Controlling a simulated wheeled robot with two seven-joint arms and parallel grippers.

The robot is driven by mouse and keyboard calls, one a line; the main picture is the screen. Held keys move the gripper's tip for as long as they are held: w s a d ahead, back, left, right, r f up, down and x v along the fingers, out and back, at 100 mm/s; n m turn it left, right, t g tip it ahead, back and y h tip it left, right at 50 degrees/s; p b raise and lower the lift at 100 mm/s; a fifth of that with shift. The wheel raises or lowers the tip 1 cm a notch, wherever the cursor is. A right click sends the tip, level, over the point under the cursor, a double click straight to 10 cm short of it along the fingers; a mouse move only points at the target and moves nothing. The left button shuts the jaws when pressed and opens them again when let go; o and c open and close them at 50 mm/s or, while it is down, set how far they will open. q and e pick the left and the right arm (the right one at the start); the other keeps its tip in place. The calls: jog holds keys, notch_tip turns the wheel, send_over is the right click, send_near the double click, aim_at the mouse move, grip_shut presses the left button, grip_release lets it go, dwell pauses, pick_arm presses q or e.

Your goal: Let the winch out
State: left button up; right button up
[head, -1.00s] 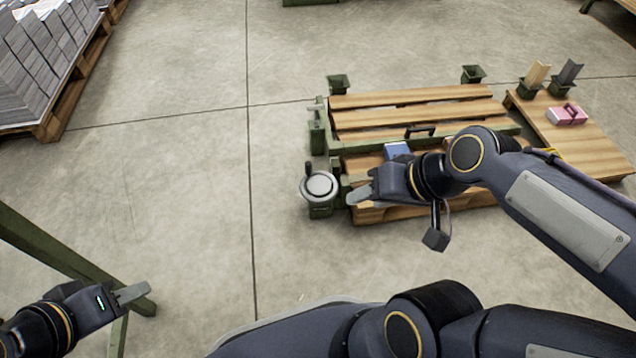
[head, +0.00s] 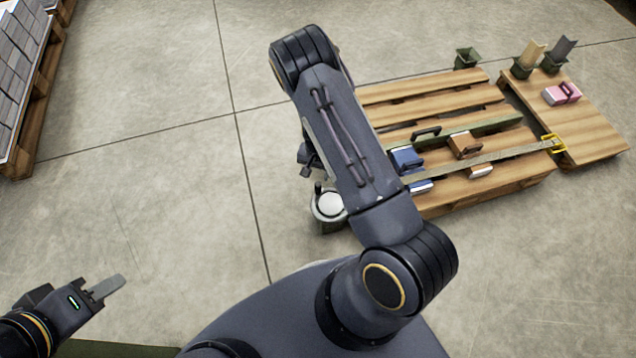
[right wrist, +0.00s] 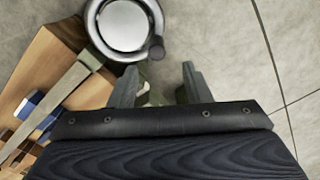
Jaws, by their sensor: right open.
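The winch (head: 330,205), a round silver-topped drum in a dark green housing, stands at the pallet's left end. Its dark crank knob (head: 318,188) sticks up at the upper left of the drum. In the right wrist view the winch (right wrist: 122,25) is at the top, with the knob (right wrist: 156,50) at its lower right. A flat strap (head: 485,158) runs over the pallet to a yellow hook (head: 553,143). My right gripper (right wrist: 158,85) is open and empty, close to the winch; my arm mostly hides it in the head view. My left gripper (head: 105,287) is low at the left, away from everything.
A wooden pallet (head: 440,90) carries blue and brown bundles and a green bar (head: 485,126). A wooden board (head: 590,135) at the right holds a pink case (head: 562,93). Paper stacks (head: 18,60) stand at the far left. The floor between is clear.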

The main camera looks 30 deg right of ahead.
aim_at(318, 183)
notch_tip(318, 183, down, 9)
jog(key=b, duration=0.3)
jog(key=shift+s+d+r, duration=0.1)
grip_shut()
